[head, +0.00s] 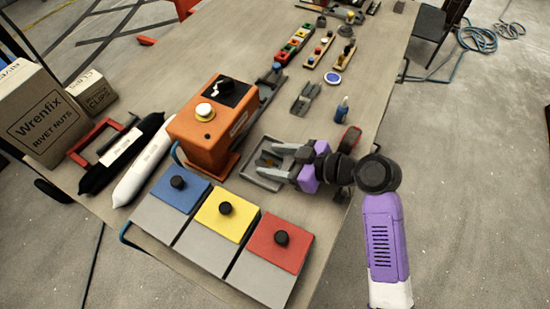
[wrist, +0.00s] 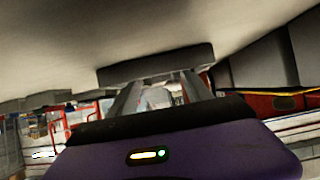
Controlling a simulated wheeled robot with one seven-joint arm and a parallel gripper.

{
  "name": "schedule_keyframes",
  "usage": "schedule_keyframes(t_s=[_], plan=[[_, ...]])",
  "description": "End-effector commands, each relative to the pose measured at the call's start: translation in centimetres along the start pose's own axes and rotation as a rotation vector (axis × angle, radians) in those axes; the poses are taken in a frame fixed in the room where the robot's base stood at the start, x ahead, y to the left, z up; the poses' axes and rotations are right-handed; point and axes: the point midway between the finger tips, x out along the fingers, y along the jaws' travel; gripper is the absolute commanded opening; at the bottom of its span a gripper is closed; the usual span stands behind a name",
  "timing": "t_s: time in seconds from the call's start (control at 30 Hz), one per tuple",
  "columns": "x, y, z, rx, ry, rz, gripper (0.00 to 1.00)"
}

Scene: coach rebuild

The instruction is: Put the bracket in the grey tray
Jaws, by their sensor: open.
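The grey tray (head: 262,183) lies on the table between the orange machine and my arm, in the head view. My gripper (head: 273,156) is open, with its two grey fingers reaching over the tray from the right. Something small and dark shows in the tray beside the fingers, too small to make out. A grey slotted metal piece (head: 305,98), which looks like a bracket, lies on the table farther back, apart from my gripper. In the wrist view my fingers (wrist: 163,85) are spread, with a dark bar near their tips that I cannot identify.
The orange machine (head: 212,125) stands left of the tray. Boxes with blue, yellow and red (head: 277,245) tops stand in front. A blue bottle (head: 342,109) and a blue-topped disc (head: 333,78) are behind. Several coloured parts fill the far table. Bare table lies around the slotted piece.

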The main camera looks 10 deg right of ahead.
Motion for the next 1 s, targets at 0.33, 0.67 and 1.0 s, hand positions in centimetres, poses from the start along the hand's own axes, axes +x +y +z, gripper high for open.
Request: schedule_keyframes(t_s=[0.33, 0.67, 1.0], plan=[[-3.2, 0.1, -0.1, 0.000, 0.000, 0.004, 0.58], [-9.8, 0.1, -0.1, 0.000, 0.001, 0.004, 0.58], [-12.2, 0.0, -0.2, 0.000, 0.001, 0.000, 0.58]])
